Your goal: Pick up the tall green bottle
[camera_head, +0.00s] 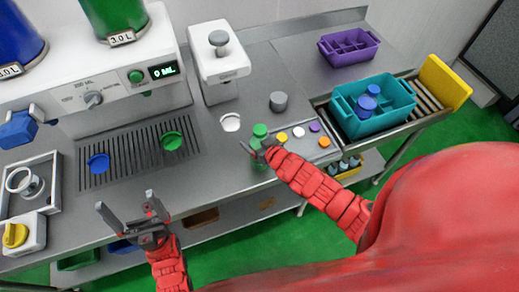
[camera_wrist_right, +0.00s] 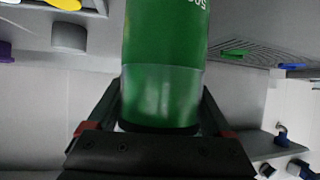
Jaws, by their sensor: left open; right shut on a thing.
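The tall green bottle (camera_head: 262,164) stands upright near the counter's front edge in the head view, its green cap (camera_head: 260,130) on top. My right gripper (camera_head: 263,150) is shut around it and hides part of its body. In the right wrist view the green bottle (camera_wrist_right: 165,60) fills the middle, between the two dark fingers of my right gripper (camera_wrist_right: 160,115). I cannot tell whether its base touches the counter. My left gripper (camera_head: 126,202) is open and empty, over the counter's front edge at the lower left.
A teal crate (camera_head: 345,116) with blue-capped bottles sits on the roller conveyor (camera_head: 437,104). A purple divided crate (camera_head: 325,47) stands behind. Coloured caps lie on a tray (camera_head: 310,154) right of the bottle. A grey cylinder (camera_head: 278,101) stands behind it; the drip grate (camera_head: 130,158) is left.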

